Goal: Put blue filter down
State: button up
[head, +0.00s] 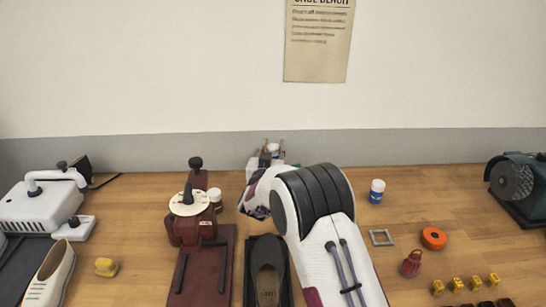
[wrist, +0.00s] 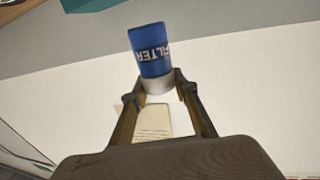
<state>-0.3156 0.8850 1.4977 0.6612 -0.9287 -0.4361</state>
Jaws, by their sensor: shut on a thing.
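The blue filter (wrist: 150,48) is a blue cylinder with white "FILTER" lettering and a pale end, seen in the wrist view. My gripper (wrist: 158,82) is shut on it, with one finger on each side of the pale end. In the head view my gripper (head: 273,152) is at the back of the bench, partly hidden behind my arm. A small pale piece shows between its fingers there, but the blue part cannot be made out.
A white jar with a blue band (head: 376,192) stands right of my arm. A grey square frame (head: 381,237), an orange ring (head: 433,238) and a dark red bottle (head: 411,263) are nearby. A red press (head: 205,255) stands left. Bare wood lies between these and the grinder (head: 515,182).

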jog(key=shift+f, duration=1.75)
jog(key=shift+f, duration=0.1)
jog(key=o, duration=1.2)
jog(key=shift+s, duration=0.1)
jog(key=shift+s+a, duration=0.2)
jog(key=shift+s, duration=0.55)
jog(key=shift+s+a, duration=0.35)
jog(key=shift+s, duration=1.35)
jog(key=shift+s+a, duration=0.3)
jog(key=shift+s, duration=1.35)
jog(key=shift+s+a, duration=0.35)
jog(key=shift+s, duration=1.35)
jog(key=shift+r, duration=0.2)
